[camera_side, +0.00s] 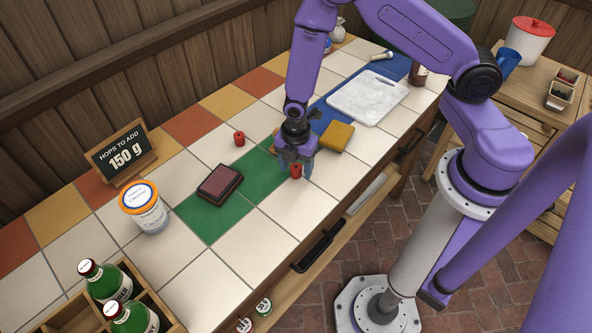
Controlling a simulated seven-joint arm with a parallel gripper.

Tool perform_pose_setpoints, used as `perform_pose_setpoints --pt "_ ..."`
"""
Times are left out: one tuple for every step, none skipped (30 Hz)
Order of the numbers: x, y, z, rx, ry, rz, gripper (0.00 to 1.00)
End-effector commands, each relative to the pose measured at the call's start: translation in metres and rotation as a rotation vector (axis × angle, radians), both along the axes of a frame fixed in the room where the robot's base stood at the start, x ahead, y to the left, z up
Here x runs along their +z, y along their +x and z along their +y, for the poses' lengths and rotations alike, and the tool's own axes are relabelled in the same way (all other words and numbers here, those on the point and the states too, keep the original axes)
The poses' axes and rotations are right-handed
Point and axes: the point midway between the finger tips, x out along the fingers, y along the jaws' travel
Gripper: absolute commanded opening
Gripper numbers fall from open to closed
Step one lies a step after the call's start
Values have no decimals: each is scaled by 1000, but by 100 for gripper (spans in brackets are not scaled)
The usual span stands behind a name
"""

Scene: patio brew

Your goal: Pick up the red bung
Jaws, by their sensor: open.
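A small red bung (296,171) stands on the tiled counter at the right edge of the green tiles. My gripper (294,166) points down right over it, with its fingers open around or just beside it. I cannot tell whether they touch it. A second red bung (239,138) stands apart on a pale tile, to the left and farther back. It has a dark spot on top.
A dark red ink pad (220,184) lies left of my gripper. A yellow sponge (336,137) and a white board (368,97) lie to the right. A white tub (144,207), a sign (121,152) and a bottle crate (168,318) stand left.

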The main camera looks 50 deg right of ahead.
Motion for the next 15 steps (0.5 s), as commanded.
perform_pose_setpoints --pt "-4 0 0 -1 0 0 62" --pt "-5 0 0 -1 0 -1 62" --pt "-6 0 0 -1 0 -1 62" --pt "-7 0 0 -1 1 -2 62" --pt "-7 0 0 -1 1 -2 62" --pt "-7 1 0 -1 1 -2 62" --pt "-7 1 0 -1 1 -2 62" --pt "-7 1 0 -1 1 -2 62" --pt "-7 1 0 -1 1 -2 62" --pt "-7 0 0 -1 1 -2 62" --pt "-7 0 0 -1 1 -2 59" --pt "-7 0 0 -1 1 -2 46" --pt "-7 0 0 -1 1 -2 36" --pt "-7 0 0 -1 1 -2 26" --pt "-7 0 0 -1 1 -2 13"
